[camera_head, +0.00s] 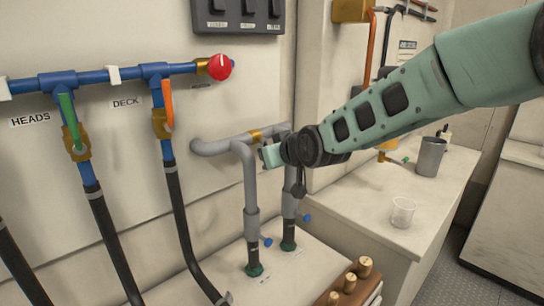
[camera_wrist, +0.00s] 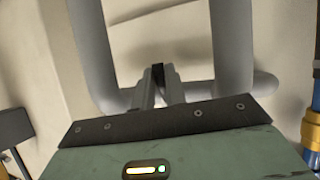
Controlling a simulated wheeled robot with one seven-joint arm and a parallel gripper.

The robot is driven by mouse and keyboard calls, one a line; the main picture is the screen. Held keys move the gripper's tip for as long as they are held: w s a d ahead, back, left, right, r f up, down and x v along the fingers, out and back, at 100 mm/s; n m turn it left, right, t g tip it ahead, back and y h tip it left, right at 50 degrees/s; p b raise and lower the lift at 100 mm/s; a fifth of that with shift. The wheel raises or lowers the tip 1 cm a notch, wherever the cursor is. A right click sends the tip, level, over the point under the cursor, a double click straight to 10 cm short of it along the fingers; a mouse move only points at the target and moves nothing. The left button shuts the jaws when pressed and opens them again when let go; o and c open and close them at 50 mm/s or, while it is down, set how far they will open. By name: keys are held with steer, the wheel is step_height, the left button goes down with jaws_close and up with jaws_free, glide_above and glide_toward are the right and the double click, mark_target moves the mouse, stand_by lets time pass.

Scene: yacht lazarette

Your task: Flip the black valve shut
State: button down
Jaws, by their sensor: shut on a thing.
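The black valve's handle (camera_wrist: 158,70) shows as a small dark piece between my fingertips in the wrist view, in the gap between two grey pipes. My gripper (camera_wrist: 158,84) is shut on it, and the fingers cover most of it. In the head view my gripper's mint body (camera_head: 271,155) is up against the grey pipe loop, just below and right of a brass fitting (camera_head: 256,136). There the valve handle and my fingertips are hidden behind the gripper and wrist, so I cannot tell the handle's angle.
Left are a blue pipe (camera_head: 90,77) with a red knob (camera_head: 220,67), a green lever (camera_head: 68,112) and an orange lever (camera_head: 168,103). A grey pipe (camera_head: 250,185) descends beside my gripper. The right counter (camera_head: 365,230) holds a clear cup (camera_head: 402,212) and a grey mug (camera_head: 429,157).

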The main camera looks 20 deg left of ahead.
steer(key=shift+s+g, duration=0.15)
steer(key=shift+g, duration=0.15)
stand_by(0.4)
steer(key=c, duration=1.4)
jaws_free()
steer(key=shift+c, duration=0.2)
steer(key=b+v, duration=0.2)
steer(key=v, duration=1.5)
steer(key=shift+s+d, duration=0.1)
steer(key=shift+s, duration=0.05)
steer(key=s+d+f+g+h, duration=0.2)
steer(key=s+d+f+h, duration=0.1)
steer(key=s+d+f, duration=0.2)
steer(key=s+d+f+m+g+h+p, duration=0.1)
steer(key=s+d+f+g+h, duration=0.2)
steer(key=s+d, duration=0.6)
steer(key=s+d+f+m+g+h, duration=0.1)
steer(key=s+d+f+g+h, duration=0.1)
steer(key=s+d+f, duration=0.5)
steer(key=s+g, duration=0.1)
steer(key=s, duration=0.4)
steer(key=shift+s+d+h, duration=0.2)
steer(key=shift+d+h, duration=0.1)
steer(key=shift+h, duration=0.1)
